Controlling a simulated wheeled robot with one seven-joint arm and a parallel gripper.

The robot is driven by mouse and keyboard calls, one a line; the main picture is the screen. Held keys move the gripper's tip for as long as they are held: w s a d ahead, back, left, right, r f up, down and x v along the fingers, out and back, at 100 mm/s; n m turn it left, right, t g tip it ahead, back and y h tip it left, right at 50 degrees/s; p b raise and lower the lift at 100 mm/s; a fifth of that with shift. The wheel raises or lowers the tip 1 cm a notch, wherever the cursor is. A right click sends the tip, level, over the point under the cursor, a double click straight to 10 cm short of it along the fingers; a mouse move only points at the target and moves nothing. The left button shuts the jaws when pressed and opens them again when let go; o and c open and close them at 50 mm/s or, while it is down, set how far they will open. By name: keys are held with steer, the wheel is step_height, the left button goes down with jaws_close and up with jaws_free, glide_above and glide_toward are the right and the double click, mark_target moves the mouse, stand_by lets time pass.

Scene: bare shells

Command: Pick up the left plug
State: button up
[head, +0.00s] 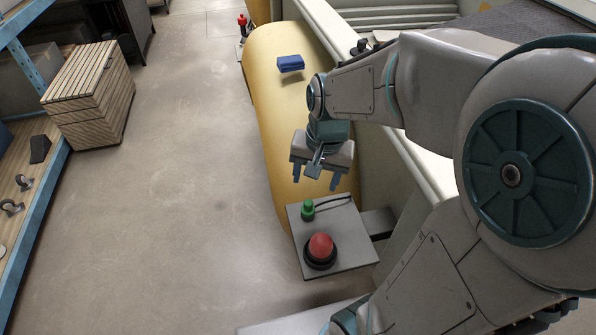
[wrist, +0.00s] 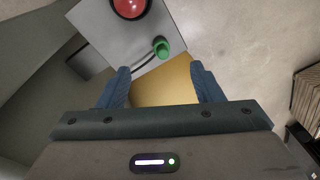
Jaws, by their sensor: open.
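A green plug-like piece (head: 307,210) with a dark cable stands on a grey panel (head: 345,252), towards its far left corner. It also shows in the wrist view (wrist: 161,48), just beyond and between my fingertips. My gripper (head: 316,180) is open and empty, pointing down, above and beyond the green piece in the head view. The gripper's blue fingers also show in the wrist view (wrist: 160,68), apart from the green piece. I see no second plug clearly, so I cannot tell which one is the left plug.
A large red button (head: 320,247) sits on the same panel, near the green piece. A yellow rounded body (head: 270,115) with a blue block (head: 290,63) on it lies beyond. A slatted wooden crate (head: 92,90) and a shelf stand at left. The floor between is clear.

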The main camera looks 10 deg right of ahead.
steer(key=w+f+m+g, duration=0.1)
steer(key=w+f+m, duration=0.2)
steer(key=w, duration=0.2)
glide_toward(308, 202)
steer(key=shift+m+h, duration=0.4)
steer(key=f, duration=0.5)
steer(key=shift+s+a+f, duration=0.15)
steer(key=shift+a+f, duration=0.15)
steer(key=shift+f, duration=2.45)
steer(key=c, duration=1.1)
